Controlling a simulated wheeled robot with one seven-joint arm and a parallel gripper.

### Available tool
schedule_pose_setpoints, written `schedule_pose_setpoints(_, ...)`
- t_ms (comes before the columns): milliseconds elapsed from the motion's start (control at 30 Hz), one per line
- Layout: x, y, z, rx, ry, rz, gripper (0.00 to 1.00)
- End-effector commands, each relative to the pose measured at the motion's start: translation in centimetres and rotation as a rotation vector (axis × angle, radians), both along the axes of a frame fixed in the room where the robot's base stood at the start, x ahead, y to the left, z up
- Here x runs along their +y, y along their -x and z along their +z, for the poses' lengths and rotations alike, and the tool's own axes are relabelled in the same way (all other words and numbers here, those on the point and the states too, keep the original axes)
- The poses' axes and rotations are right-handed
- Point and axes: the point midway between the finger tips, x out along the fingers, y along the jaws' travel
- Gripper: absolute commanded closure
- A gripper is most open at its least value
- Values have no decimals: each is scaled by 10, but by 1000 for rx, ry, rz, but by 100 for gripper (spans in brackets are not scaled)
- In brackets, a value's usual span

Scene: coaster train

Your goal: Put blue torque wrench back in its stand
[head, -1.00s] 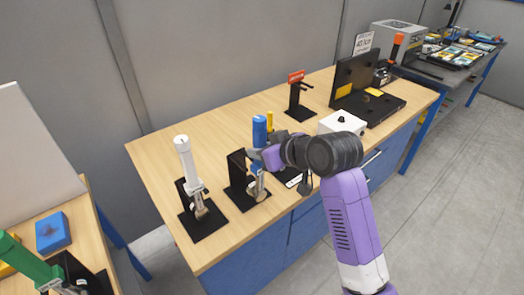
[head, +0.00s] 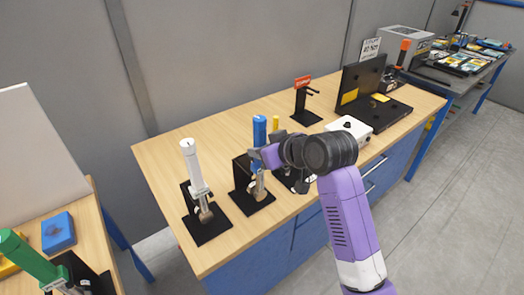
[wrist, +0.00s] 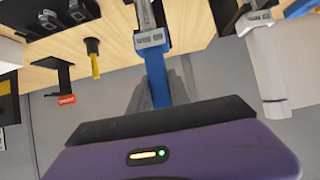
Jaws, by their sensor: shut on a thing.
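The blue torque wrench (head: 259,131) is upright on the workbench side of my arm, blue handle up and metal head down. My gripper (head: 268,158) is shut on it below the blue handle. The black stand (head: 241,172) is just left of and behind the wrench. The wrench's lower end is over the stand's base plate; I cannot tell whether it touches or is seated. In the wrist view the blue handle (wrist: 158,84) runs up from my gripper's dark palm, and the fingertips are hidden.
A white wrench (head: 194,168) stands in its own black stand to the left. A yellow-handled tool (head: 276,123), a white box (head: 348,128), an empty-looking black stand with a red label (head: 303,100) and an open black case (head: 378,105) are right and behind. Bare wood lies at the back left.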

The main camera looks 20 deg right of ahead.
Motion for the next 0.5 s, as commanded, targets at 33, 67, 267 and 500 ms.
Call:
schedule_pose_setpoints(33, 1, -2, 4, -7, 0, 0, 100)
schedule_pose_setpoints(67, 1, -3, 3, -7, 0, 0, 100)
schedule_pose_setpoints(267, 2, -7, 3, -7, -1, 1, 100)
schedule_pose_setpoints(500, 4, -12, 4, -8, 0, 0, 100)
